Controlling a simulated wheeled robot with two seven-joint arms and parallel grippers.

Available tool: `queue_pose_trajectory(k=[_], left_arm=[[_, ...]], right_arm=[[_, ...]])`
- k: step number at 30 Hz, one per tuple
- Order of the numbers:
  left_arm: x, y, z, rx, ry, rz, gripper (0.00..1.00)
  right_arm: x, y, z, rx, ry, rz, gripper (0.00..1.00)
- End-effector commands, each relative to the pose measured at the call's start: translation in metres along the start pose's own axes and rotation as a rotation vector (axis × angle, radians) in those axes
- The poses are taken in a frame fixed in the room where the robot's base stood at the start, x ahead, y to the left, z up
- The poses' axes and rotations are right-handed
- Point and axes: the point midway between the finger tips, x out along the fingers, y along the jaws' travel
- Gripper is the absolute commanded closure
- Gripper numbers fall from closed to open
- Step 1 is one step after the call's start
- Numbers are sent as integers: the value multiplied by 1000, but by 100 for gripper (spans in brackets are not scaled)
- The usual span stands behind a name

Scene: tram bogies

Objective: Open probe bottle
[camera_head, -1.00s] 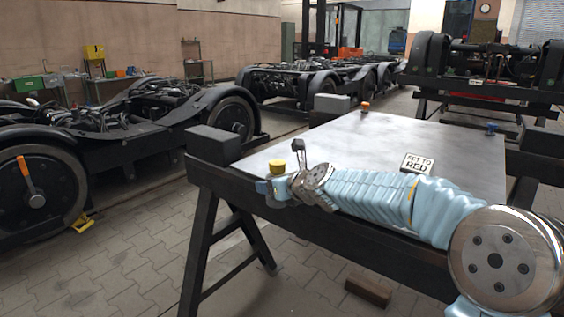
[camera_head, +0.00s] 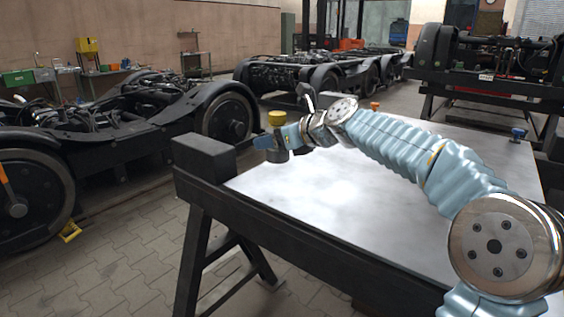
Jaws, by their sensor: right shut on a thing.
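A small bottle with a yellow cap (camera_head: 277,118) is held in my right gripper (camera_head: 272,141), above the table's far left corner. The gripper is shut on it, and a dark part of the bottle (camera_head: 275,156) shows below the jaws. The cap is on top and the bottle looks upright. The gripper hides the middle of the bottle. My left gripper is not in view.
The metal-topped table (camera_head: 310,200) is largely bare beneath my right arm. A small orange-red object (camera_head: 375,105) and a blue object (camera_head: 518,134) stand toward its far side. A dark block (camera_head: 204,156) sits at the left corner. Bogies (camera_head: 160,120) stand beyond.

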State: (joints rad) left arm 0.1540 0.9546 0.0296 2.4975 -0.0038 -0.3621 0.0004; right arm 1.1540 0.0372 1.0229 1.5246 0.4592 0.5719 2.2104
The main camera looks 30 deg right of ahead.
Motion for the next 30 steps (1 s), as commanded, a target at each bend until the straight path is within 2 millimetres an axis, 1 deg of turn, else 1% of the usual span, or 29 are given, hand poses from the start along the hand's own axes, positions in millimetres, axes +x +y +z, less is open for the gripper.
queue_pose_trajectory(k=[1,3,6,9,14,18,20,30], left_arm=[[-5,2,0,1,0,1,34],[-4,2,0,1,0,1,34],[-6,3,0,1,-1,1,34],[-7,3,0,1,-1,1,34],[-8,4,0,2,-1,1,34],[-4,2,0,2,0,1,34],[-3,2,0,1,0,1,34],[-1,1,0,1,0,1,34]], right_arm=[[7,-12,-5,7,-2,4,100],[18,-22,-19,6,-2,3,100],[29,-34,-32,3,-2,3,100],[36,-42,-39,0,-3,1,100],[42,-49,-47,0,-2,1,100],[51,-51,-69,2,1,0,100],[54,-51,-76,2,-1,0,100],[56,-50,-79,-1,-2,-1,100]])
